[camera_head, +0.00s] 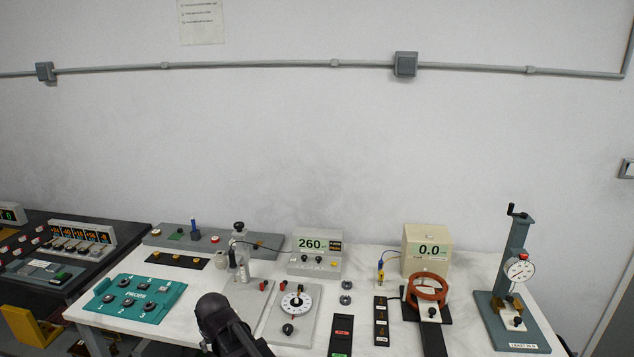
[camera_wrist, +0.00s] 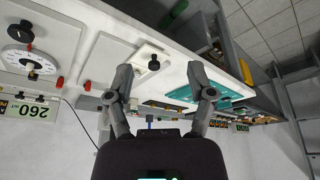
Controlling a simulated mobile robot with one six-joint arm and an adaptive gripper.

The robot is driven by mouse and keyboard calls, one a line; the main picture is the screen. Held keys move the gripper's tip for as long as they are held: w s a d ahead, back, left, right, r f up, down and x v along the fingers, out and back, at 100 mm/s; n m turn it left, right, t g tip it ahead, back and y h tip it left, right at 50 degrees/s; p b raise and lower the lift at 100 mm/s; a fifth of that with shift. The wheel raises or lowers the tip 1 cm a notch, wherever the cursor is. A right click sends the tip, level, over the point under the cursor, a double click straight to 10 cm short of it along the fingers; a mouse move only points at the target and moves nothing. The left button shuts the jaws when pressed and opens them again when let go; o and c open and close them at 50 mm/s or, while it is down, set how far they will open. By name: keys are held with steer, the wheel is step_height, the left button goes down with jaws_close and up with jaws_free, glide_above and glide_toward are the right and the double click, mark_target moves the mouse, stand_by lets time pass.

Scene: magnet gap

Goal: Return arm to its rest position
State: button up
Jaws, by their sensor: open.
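My arm shows as a dark shape at the bottom of the head view, in front of the white table (camera_head: 190,318). In the wrist view my gripper (camera_wrist: 160,85) has its two grey fingers spread wide apart with nothing between them. The wrist picture is turned upside down, with the table in its upper part. A teal board (camera_head: 138,298) lies on the table left of my arm; it also shows beyond the right finger in the wrist view (camera_wrist: 222,97). The fingertips do not show in the head view.
A dial panel (camera_head: 293,312), a display reading 260 (camera_head: 314,252), an orange ring device (camera_head: 428,287), a 0.0 display box (camera_head: 425,250) and a tall gauge stand (camera_head: 513,275) stand on the table. A dark bench (camera_head: 60,262) is at left. The space above the table is free.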

steer(key=d+f+m+g+h+b, duration=0.1)
steer(key=d+f+m+h+b, duration=0.15)
steer(key=d, duration=2.25)
steer(key=s+d+f+m+g, duration=0.1)
steer(key=s+d+m, duration=0.1)
steer(key=d, duration=0.7)
steer(key=s+d+f+m+g, duration=0.1)
steer(key=s+d+m, duration=0.1)
steer(key=s+d, duration=0.3)
steer(key=d, duration=0.4)
steer(key=shift+s+d+b, duration=0.3)
steer(key=shift+b, duration=0.05)
